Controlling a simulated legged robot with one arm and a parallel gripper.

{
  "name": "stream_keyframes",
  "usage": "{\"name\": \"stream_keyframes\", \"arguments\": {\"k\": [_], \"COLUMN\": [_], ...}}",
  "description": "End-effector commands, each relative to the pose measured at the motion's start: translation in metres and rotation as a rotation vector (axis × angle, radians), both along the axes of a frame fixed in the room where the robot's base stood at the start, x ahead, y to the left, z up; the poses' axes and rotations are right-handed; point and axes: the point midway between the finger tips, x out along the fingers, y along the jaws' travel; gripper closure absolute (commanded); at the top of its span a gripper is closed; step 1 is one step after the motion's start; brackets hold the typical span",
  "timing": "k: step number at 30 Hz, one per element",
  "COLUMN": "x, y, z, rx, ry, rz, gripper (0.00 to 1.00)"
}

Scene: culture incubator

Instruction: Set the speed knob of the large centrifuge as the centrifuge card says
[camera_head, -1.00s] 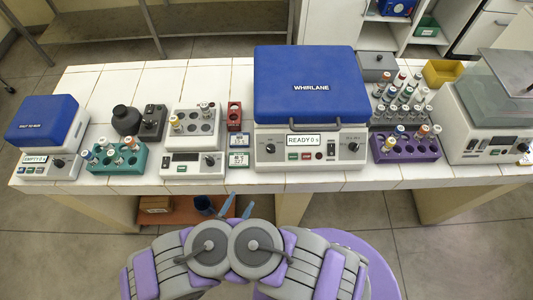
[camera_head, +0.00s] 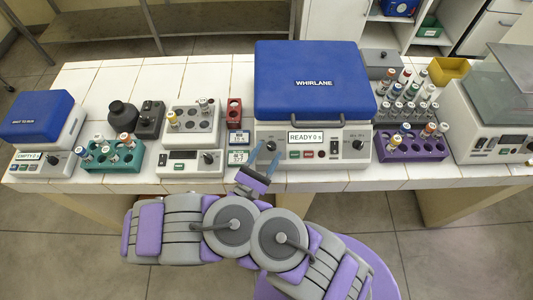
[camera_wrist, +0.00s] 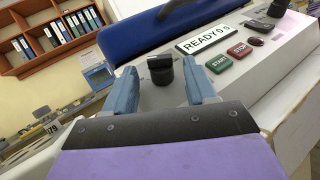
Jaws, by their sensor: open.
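The large centrifuge (camera_head: 313,82) has a shut blue lid marked WHIRLANE and a display reading READY 0 s. Its left black knob (camera_wrist: 160,70) stands between my open fingers in the wrist view, with a gap to each finger. Its right black knob (camera_head: 358,144) is at the other end of the panel. Labels by the knobs are too small to read. My gripper (camera_head: 264,160) is open in front of the left end of the panel. Two small cards (camera_head: 239,157) stand left of the centrifuge; their text is not readable, and I cannot tell which is the centrifuge card.
Green START (camera_wrist: 218,63) and red STOP (camera_wrist: 239,50) buttons sit right of the left knob. A purple tube rack (camera_head: 412,149) stands right of the centrifuge. A small centrifuge (camera_head: 40,120), a teal rack (camera_head: 112,157) and a white device (camera_head: 192,163) are on the left.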

Motion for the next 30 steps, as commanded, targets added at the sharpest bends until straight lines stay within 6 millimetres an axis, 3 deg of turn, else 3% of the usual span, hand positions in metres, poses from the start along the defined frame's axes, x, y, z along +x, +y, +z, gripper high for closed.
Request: {"name": "stream_keyframes", "arguments": {"k": [12,27,30], "x": [0.0055,0.0055,0.0057], "y": [-0.004,-0.0032,-0.003], "z": [0.003,0.0031,0.0032], "rx": [-0.002,-0.003,-0.003], "ry": [0.0,0.0,0.0], "rz": [0.0,0.002,0.002], "gripper": [0.45,0.93,0.98]}}
